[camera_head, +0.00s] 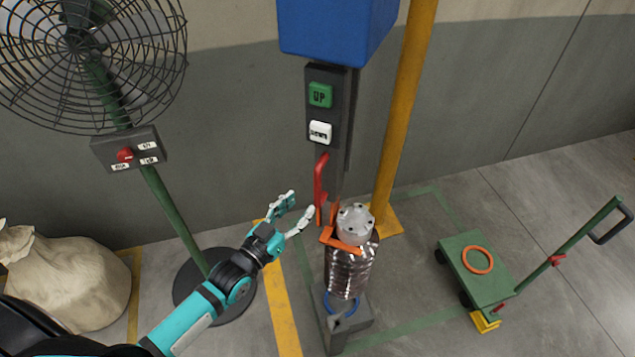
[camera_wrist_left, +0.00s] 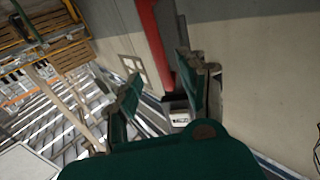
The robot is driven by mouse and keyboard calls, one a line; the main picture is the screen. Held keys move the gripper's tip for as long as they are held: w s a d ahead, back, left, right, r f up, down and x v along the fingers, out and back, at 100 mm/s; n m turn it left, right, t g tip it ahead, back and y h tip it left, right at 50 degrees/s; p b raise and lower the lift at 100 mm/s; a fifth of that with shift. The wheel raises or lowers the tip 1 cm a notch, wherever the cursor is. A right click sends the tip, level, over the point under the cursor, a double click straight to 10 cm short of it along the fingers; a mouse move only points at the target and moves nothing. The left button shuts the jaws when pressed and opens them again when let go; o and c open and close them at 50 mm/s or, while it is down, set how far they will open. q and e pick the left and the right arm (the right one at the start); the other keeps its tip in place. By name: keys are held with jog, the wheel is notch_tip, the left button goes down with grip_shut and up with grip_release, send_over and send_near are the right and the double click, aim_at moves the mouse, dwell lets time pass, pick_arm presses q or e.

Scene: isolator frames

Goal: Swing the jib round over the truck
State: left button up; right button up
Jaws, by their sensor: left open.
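The yellow pole (camera_head: 403,110) rises from a floor plate. A blue housing (camera_head: 338,28) is beside its upper part; no jib arm can be made out. A red handle (camera_head: 321,178) stands below the UP and DOWN buttons (camera_head: 320,112). A shiny ribbed load (camera_head: 350,272) with a grey top is at an orange bracket (camera_head: 346,246). The green truck (camera_head: 476,268) is at the right. My left gripper (camera_head: 300,203) is open and empty, just left of the red handle. In the left wrist view, a red bar (camera_wrist_left: 150,40) shows beyond the open fingers. My right gripper is not in view.
A grey stand (camera_head: 350,322) with a blue ring is under the load. The truck carries an orange ring (camera_head: 477,260) and has a tall handle. A fan (camera_head: 88,50) on a green post and a sack (camera_head: 65,275) are at the left. Floor between stand and truck looks clear.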

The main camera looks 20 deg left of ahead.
aim_at(315, 191)
pick_arm(q)
jog(key=p+x, duration=0.1)
jog(key=x, duration=0.7)
jog(key=shift+w+d, duration=0.1)
jog(key=shift+w, duration=0.05)
grip_shut()
jog(key=shift+w+f, duration=0.15)
jog(key=shift+f, duration=0.1)
dwell(0.3)
